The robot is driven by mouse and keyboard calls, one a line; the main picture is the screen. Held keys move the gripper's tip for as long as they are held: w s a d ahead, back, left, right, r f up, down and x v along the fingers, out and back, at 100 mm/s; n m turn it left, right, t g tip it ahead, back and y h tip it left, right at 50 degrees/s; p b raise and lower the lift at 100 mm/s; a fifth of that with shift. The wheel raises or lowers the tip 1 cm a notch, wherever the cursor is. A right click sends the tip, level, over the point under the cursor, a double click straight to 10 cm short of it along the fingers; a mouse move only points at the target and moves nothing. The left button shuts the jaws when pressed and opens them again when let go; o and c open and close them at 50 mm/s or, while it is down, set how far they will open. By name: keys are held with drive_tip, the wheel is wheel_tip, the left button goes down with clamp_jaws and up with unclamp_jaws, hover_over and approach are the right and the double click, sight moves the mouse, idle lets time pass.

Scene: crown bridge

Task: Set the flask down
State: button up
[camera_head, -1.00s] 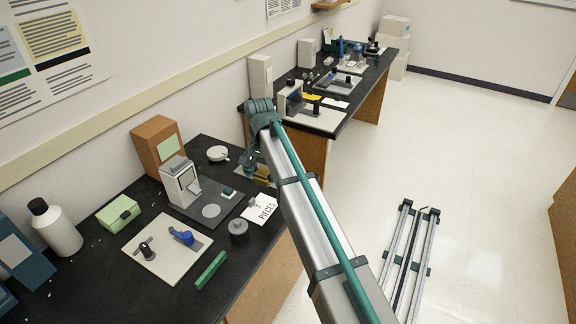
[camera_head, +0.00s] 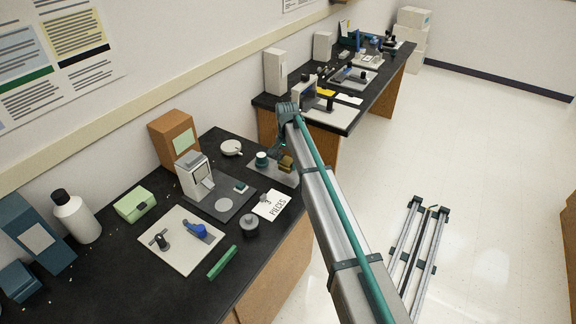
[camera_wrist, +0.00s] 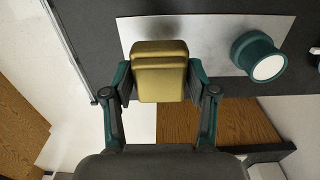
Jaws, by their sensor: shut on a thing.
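My gripper (camera_wrist: 161,93) is shut on a gold, block-like flask (camera_wrist: 160,70), with one finger on each side of it. In the wrist view the flask covers part of the front edge of a pale grey plate (camera_wrist: 200,28) on the dark bench. I cannot tell whether it touches the plate or hangs above it. In the head view the flask (camera_head: 287,163) shows at the plate's right end, partly hidden by my arm. A teal cylinder with a white top (camera_wrist: 258,57) stands on the plate, right of the flask in the wrist view.
The bench edge and wooden side (camera_wrist: 215,120) lie just below the plate in the wrist view. Near the plate are a white bowl (camera_head: 231,147), a grey-and-white device (camera_head: 193,175) and a lettered card (camera_head: 271,205). A second bench (camera_head: 335,115) stands beyond.

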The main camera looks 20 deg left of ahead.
sight(288, 168)
drive_tip(key=shift+w+a+f+p, duration=0.1)
drive_tip(key=shift+w+f+p, duration=0.35)
drive_tip(key=shift+w+f, duration=0.3)
drive_tip(key=shift+s+f+p, duration=0.1)
drive_tip(key=shift+f+p, duration=0.6)
drive_tip(key=shift+f, duration=0.8)
drive_tip(key=shift+f, duration=0.1)
drive_tip(key=o, duration=1.5)
wheel_tip(288, 168, up, 12)
drive_tip(key=b, duration=0.4)
